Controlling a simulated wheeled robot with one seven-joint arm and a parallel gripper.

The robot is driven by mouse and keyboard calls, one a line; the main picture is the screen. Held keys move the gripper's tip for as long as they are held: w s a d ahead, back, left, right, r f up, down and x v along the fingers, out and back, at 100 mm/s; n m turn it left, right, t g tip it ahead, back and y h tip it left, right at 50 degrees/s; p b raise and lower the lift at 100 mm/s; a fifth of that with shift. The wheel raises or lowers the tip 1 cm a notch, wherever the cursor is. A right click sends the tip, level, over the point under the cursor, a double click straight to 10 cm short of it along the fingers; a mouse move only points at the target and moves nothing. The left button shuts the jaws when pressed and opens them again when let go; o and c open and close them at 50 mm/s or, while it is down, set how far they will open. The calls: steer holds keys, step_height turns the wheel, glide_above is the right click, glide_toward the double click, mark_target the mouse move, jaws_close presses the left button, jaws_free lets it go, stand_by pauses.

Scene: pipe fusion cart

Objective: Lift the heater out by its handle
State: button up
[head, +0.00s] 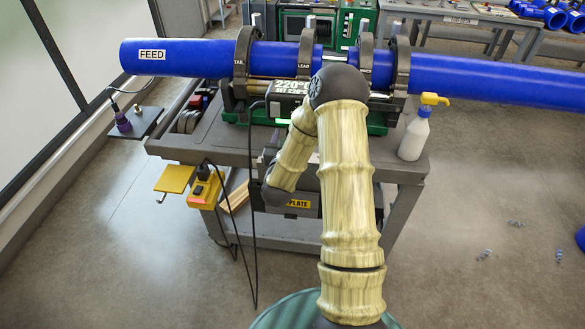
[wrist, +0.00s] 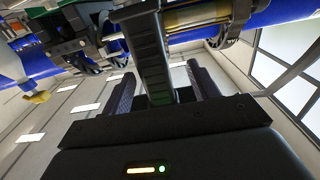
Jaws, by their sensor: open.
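The heater (head: 290,87) is a dark box with a lit 220° display, seen in the head view at the machine's middle, partly hidden by my arm. In the wrist view a dark, ribbed bar (wrist: 146,45), apparently the heater's handle, runs down between the fingers of my gripper (wrist: 162,88). My gripper is open, with one finger on each side of the bar and a visible gap at the right finger. Contact on the left side is unclear. In the head view my arm hides the gripper and the handle.
Blue pipes (head: 190,58) lie in grey clamps (head: 243,62) across the cart (head: 215,140). A spray bottle (head: 415,132) with a yellow top stands at the cart's right edge. A black cable hangs in front, beside a yellow box (head: 203,190).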

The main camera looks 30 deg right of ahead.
steer(key=x, duration=0.2)
steer(key=p+x, duration=0.1)
steer(key=shift+w+d+r+p, duration=0.1)
steer(key=shift+d+p, duration=0.2)
steer(key=shift+d, duration=0.2)
steer(key=shift+w+d, duration=0.2)
steer(key=shift+w, duration=0.2)
